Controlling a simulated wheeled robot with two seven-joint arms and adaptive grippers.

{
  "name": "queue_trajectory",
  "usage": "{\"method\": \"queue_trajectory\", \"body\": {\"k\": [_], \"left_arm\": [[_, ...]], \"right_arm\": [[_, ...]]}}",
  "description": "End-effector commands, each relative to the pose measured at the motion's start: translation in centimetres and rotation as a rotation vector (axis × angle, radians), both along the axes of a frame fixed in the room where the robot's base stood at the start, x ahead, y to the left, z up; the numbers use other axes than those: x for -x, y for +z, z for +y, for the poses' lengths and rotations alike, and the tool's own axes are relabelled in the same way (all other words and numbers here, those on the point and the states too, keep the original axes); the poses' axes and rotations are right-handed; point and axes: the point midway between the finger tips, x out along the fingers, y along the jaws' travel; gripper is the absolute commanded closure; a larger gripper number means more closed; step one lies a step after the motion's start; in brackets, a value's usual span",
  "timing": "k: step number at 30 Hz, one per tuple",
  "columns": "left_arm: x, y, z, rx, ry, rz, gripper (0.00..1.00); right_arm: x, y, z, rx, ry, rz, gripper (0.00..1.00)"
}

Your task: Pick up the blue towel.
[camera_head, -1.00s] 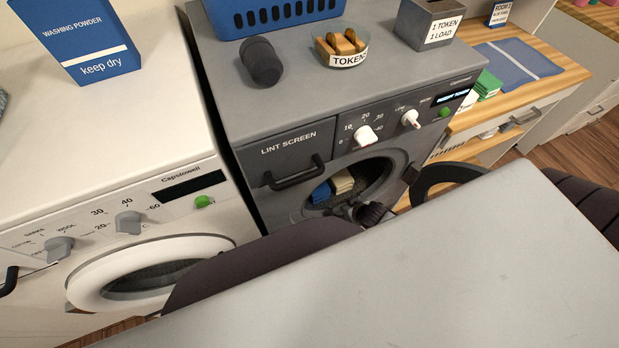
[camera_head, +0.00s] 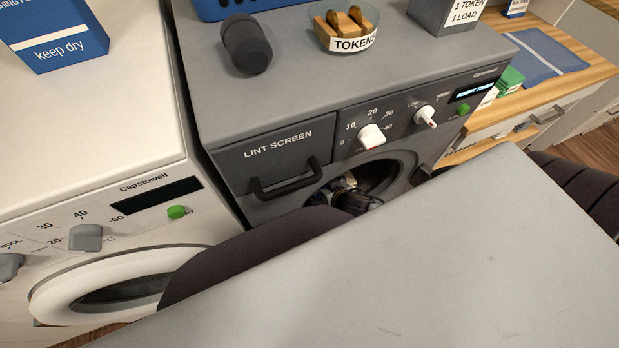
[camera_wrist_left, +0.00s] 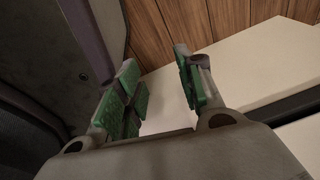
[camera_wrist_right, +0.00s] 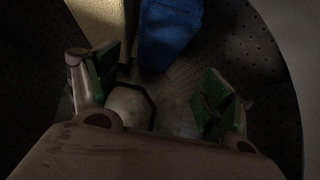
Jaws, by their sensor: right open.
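The blue towel (camera_wrist_right: 170,32) lies inside the grey dryer's perforated drum, at the top middle of the right wrist view, beside a cream towel (camera_wrist_right: 101,22). In the head view my right gripper (camera_head: 350,196) is in the dryer's round opening and hides the towels. The right wrist view shows my right gripper (camera_wrist_right: 160,84) open, its green-padded fingers apart with nothing between them; the blue towel is beyond the fingertips. My left gripper (camera_wrist_left: 162,85) is open and empty in the left wrist view, above a pale surface and away from the dryer.
The grey dryer (camera_head: 225,110) has a lint screen handle (camera_head: 287,181) above its opening. A white washer (camera_head: 90,130) is at left. A blue striped cloth (camera_head: 540,50) lies on the wooden counter.

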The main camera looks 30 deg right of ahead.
Motion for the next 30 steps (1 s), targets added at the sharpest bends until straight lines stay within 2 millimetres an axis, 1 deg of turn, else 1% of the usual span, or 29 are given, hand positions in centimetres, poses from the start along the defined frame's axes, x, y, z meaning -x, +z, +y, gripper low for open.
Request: {"method": "queue_trajectory", "body": {"k": [8, 19, 30], "left_arm": [[-0.2, 0.0, -0.1, 0.001, 0.0, -0.002, 0.63], [-0.9, -0.1, -0.4, 0.004, 0.0, -0.008, 0.63], [-2.6, 0.3, -1.1, 0.012, 0.002, -0.025, 0.63]], "right_arm": [[-0.5, -0.5, -0.1, 0.001, -0.001, 0.0, 0.2], [-2.6, -2.5, -0.1, 0.001, -0.001, 0.0, 0.2], [-4.8, -4.8, -0.2, 0.0, 0.0, 0.0, 0.2]]}}
